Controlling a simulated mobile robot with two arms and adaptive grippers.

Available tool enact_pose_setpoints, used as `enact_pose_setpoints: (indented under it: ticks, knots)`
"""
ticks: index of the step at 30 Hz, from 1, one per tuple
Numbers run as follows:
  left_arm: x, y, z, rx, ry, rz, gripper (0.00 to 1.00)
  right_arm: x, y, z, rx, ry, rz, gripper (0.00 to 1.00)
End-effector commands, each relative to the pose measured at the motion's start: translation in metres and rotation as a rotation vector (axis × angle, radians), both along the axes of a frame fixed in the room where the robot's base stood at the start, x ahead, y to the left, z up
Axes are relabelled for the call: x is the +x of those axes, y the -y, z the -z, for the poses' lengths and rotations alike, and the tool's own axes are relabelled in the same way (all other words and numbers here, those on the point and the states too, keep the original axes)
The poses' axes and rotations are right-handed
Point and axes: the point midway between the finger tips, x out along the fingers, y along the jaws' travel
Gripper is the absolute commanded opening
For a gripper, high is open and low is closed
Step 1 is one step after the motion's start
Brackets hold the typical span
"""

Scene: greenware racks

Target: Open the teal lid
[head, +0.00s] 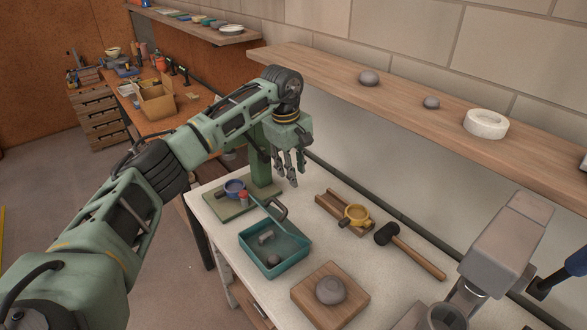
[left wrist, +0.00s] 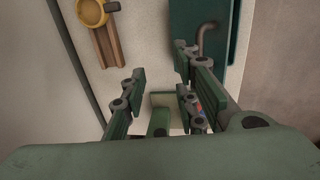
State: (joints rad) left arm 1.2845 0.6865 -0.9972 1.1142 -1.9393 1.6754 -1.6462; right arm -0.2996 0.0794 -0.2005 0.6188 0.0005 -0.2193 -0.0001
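The teal tray-like box (head: 246,248) stands on the white table in the head view, its inside showing, with grey lumps (head: 273,260) in it. Its teal lid (head: 284,221) appears raised along the far side, seen almost edge-on, with a dark curved handle (head: 280,210) on its back. In the left wrist view the teal lid (left wrist: 236,28) shows at the top with the grey handle (left wrist: 207,38). My left gripper (head: 287,178) points down beyond the lid, clear of it; in the left wrist view its fingers (left wrist: 160,62) are apart and empty. I see no right gripper.
A shelf (head: 420,115) runs behind.

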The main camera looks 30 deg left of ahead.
Motion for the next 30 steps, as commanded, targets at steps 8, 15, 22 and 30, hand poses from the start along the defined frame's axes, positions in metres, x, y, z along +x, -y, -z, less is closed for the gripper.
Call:
enact_pose_setpoints:
  ticks: [8,15,22,30]
  knots:
    - [-0.005,-0.003,-0.050,-0.001,0.006,-0.001,0.28,0.000,0.000,0.000,-0.001,0.000,0.000,0.40]
    - [-0.011,-0.005,-0.096,-0.001,0.005,-0.001,0.28,0.000,0.001,0.000,-0.001,0.000,0.000,0.40]
    - [-0.014,-0.007,-0.114,0.001,0.000,-0.001,0.28,0.000,0.001,0.000,-0.001,0.000,0.000,0.40]
    - [-0.014,-0.007,-0.116,0.000,0.000,-0.001,0.28,0.000,0.000,0.000,-0.001,0.000,0.000,0.40]
